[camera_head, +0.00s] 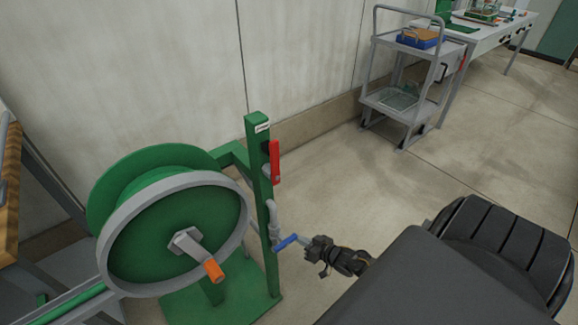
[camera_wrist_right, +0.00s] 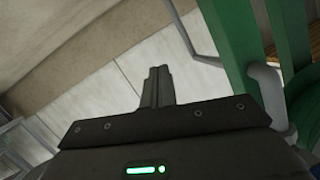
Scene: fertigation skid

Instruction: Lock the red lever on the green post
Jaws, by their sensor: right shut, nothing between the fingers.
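The red lever (camera_head: 275,162) stands upright along the right side of the green post (camera_head: 261,205), near its top, in the head view. My right gripper (camera_head: 306,240) is to the right of the post, well below the lever, close to the blue handle (camera_head: 287,242) on the post; whether they touch I cannot tell. In the right wrist view my right gripper (camera_wrist_right: 157,84) is shut with nothing between its fingers. The green post (camera_wrist_right: 236,50) is to its right there, and the red lever does not show. My left gripper is not in view.
A green hose reel (camera_head: 170,225) with an orange-tipped crank (camera_head: 213,270) stands left of the post. A grey bent pipe (camera_head: 272,215) runs beside the post. A grey cart (camera_head: 405,95) stands at the back right. The floor between is clear.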

